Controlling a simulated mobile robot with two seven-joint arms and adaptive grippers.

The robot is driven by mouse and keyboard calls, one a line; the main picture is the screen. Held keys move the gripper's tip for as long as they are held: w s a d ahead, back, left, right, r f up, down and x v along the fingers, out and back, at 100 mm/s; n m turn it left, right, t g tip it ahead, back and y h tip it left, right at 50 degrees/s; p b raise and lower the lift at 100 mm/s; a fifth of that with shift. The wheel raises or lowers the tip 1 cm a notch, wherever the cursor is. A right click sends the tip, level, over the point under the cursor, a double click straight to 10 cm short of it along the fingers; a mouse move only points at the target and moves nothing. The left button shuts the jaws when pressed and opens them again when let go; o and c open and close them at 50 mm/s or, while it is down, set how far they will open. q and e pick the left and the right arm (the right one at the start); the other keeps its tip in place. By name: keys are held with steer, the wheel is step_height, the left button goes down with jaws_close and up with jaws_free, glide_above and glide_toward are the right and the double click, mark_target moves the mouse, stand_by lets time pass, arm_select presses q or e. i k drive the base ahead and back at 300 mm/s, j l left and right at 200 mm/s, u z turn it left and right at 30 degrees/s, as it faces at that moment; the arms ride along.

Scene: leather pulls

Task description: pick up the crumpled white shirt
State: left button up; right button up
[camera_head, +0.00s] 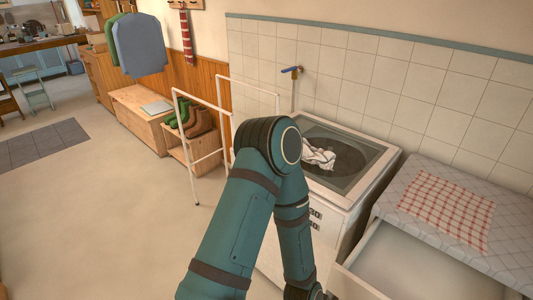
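Neither of my grippers shows in this view, and no gripper is seen touching the shirt.
Right of the machine, a counter with a red checked cloth (446,208) has an open drawer (400,262) jutting out. A white rack (196,150) stands left of the machine.

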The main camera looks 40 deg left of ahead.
mark_target(325, 159)
steer(key=k+j+u, duration=0.1)
steer(key=u, duration=0.8)
steer(key=i+j+z, duration=0.2)
steer(key=k, duration=0.05)
